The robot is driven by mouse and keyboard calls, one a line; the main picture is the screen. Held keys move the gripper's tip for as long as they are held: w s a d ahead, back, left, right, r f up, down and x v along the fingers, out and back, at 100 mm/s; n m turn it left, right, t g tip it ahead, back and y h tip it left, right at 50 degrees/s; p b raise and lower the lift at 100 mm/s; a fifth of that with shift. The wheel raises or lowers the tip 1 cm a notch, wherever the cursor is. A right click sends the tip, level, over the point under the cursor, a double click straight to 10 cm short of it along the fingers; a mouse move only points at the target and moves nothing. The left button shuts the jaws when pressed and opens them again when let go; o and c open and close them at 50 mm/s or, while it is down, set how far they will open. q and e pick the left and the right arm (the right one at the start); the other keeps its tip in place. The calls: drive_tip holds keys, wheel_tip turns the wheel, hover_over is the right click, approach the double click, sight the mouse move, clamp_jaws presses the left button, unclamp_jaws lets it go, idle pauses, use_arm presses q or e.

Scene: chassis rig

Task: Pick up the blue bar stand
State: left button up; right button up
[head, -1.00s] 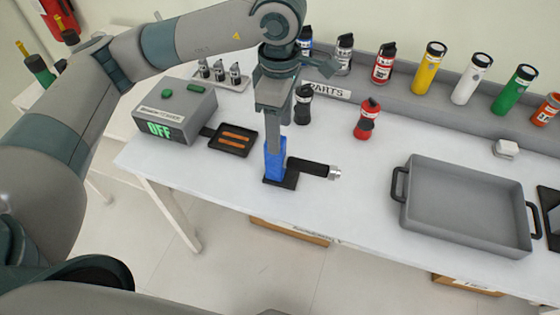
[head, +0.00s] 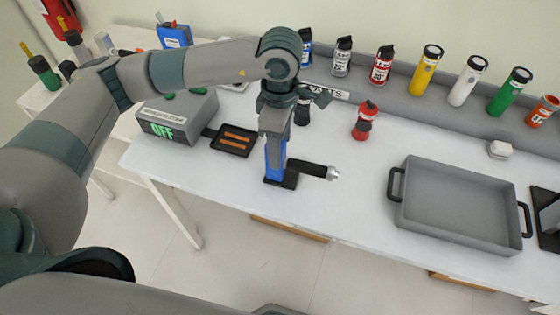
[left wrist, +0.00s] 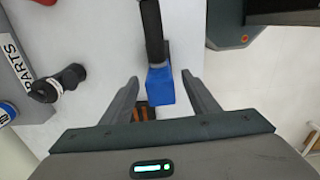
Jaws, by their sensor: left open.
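The blue bar stand (head: 274,168) stands upright on its black base (head: 288,183) near the table's front edge. A black bar with a silver end (head: 318,171) juts from it to the right. My left gripper (head: 275,142) comes down from above and hides the stand's upper part. In the left wrist view, the blue stand (left wrist: 160,86) lies between the two open fingers (left wrist: 160,80), with a visible gap on each side. The black bar (left wrist: 152,35) runs away from it there. My right gripper is in neither view.
A grey tray (head: 400,215) with handles stands on the right. A box reading OFF (head: 165,130) and a small black tray (head: 220,146) are to the left. Several bottles line the back, with a red one (head: 365,122) in front. The table between stand and grey tray is clear.

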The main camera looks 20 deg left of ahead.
use_arm(q)
drive_tip(key=shift+f, duration=0.35)
drive_tip(key=shift+c, duration=0.6)
drive_tip(key=shift+r, duration=0.1)
clamp_jaws()
